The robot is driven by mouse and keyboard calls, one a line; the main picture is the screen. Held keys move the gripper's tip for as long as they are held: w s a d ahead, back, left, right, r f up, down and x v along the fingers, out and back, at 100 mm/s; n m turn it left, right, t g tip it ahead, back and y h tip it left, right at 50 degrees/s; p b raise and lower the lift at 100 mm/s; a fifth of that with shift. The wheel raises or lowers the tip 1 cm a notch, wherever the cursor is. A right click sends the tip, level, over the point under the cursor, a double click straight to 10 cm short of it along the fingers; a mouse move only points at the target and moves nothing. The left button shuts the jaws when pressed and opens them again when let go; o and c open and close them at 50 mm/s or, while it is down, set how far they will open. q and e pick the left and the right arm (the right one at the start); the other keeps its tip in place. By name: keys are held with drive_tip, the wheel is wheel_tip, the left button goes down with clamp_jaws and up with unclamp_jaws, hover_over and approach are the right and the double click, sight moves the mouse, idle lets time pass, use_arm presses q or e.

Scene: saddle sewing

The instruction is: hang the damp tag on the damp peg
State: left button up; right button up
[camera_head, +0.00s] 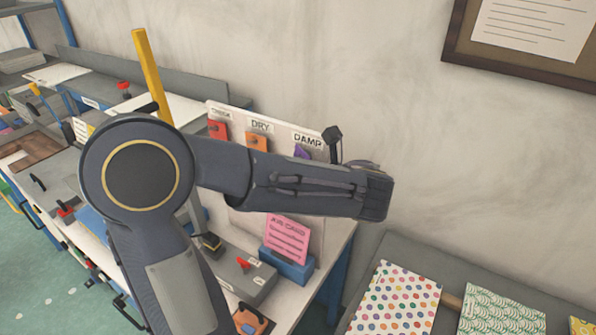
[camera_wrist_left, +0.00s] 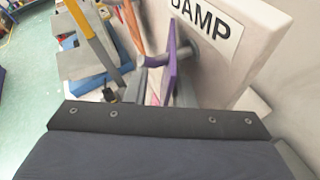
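The purple damp tag (camera_wrist_left: 173,58) stands nearly edge-on in the left wrist view, at a grey peg (camera_wrist_left: 210,47) on the pale board under the DAMP label. The peg appears to run through the tag, but its hole is hidden. Part of the purple tag (camera_head: 301,152) shows under DAMP in the head view. My left gripper (camera_wrist_left: 165,84) is just below the peg; its grey fingers appear apart on either side of the tag's lower part. In the head view my forearm hides that gripper. My right gripper is in neither view.
An orange tag (camera_head: 257,142) hangs under DRY and a red tag (camera_head: 218,130) hangs left of it. A pink card (camera_head: 287,238) stands in a blue holder below the board. A yellow post (camera_head: 151,75) rises left of the board. The wall is close behind.

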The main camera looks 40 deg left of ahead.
use_arm(q)
drive_tip(key=shift+w+d, duration=0.15)
drive_tip(key=shift+d, duration=0.1)
drive_tip(key=shift+d+r, duration=0.1)
drive_tip(key=shift+d, duration=0.2)
drive_tip(key=b+v, duration=0.1)
drive_tip(key=v, duration=0.5)
drive_tip(key=s+a+f+n+g+h, duration=0.1)
drive_tip(key=s+f+n+g+h, duration=0.2)
drive_tip(key=s+f+n+h, duration=0.7)
drive_tip(key=s+d+f+n+t+h, duration=0.2)
drive_tip(key=s+d+n+h, duration=0.1)
drive_tip(key=n, duration=0.5)
drive_tip(key=s+d+f+n+t+h+b, duration=0.1)
drive_tip(key=s+d+n+t+h, duration=0.1)
drive_tip(key=d+n, duration=0.4)
drive_tip(key=shift+s+f+n+h, duration=0.35)
drive_tip(key=shift+s+n+h, duration=0.5)
drive_tip(key=shift+n, duration=0.15)
